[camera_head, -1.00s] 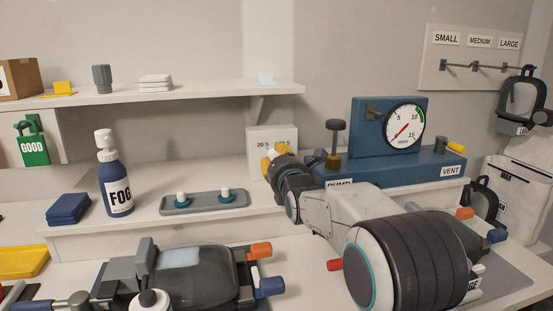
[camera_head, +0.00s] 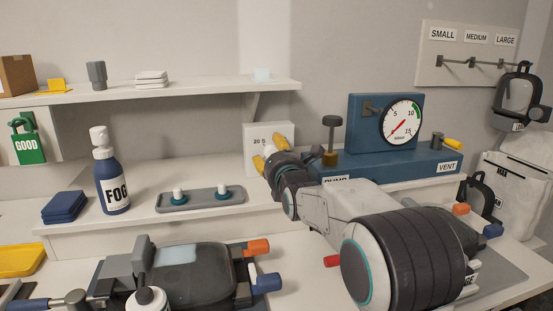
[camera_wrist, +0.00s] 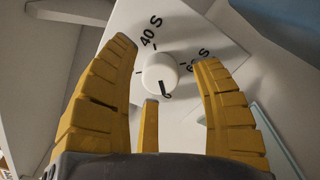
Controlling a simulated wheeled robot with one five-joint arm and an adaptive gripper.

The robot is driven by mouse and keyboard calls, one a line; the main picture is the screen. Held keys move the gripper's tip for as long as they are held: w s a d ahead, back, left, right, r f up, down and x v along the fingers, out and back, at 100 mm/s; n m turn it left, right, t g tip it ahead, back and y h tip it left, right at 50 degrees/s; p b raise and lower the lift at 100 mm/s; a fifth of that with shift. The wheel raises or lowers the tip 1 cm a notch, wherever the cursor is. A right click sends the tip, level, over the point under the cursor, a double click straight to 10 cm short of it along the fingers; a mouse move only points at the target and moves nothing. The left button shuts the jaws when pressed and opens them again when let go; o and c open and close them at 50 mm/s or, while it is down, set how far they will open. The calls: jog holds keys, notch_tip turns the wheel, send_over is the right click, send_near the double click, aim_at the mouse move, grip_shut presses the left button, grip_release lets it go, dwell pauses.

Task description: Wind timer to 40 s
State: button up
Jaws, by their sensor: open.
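The timer is a white box (camera_head: 256,131) on the bench, left of the blue pump unit. In the head view my gripper covers part of its face, and "20 S" still shows. In the wrist view its face (camera_wrist: 190,25) carries "40 S" and "60 S" labels around a round white knob (camera_wrist: 160,73).
The blue pump unit (camera_head: 395,168) with a gauge stands close right of my gripper. A grey tray (camera_head: 168,208) with two white-topped pieces and a FOG bottle (camera_head: 112,180) stand left. A shelf (camera_head: 190,94) runs above. A dark device (camera_head: 185,277) lies in front.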

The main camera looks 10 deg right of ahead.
jog(key=s, duration=1.2)
jog(key=shift+w+r, duration=0.1)
jog(key=shift+w, duration=0.05)
jog(key=w+n+p, duration=0.1)
jog(key=p, duration=0.1)
jog(key=w+n+p, duration=0.1)
jog(key=p, duration=0.1)
jog(key=w+n+p, duration=0.1)
jog(key=p, duration=0.1)
jog(key=shift+w+r+n, duration=0.1)
jog(key=shift+r+n, duration=0.2)
jog(key=shift+n, duration=0.1)
jog(key=w+n+p, duration=0.2)
jog(key=shift+f+p, duration=0.3)
jog(key=shift+p, duration=0.05)
jog(key=shift+n, duration=0.3)
jog(key=shift+w+f+p, duration=0.1)
jog(key=shift+w+p, duration=0.65)
jog(key=shift+w, duration=2.65)
grip_shut()
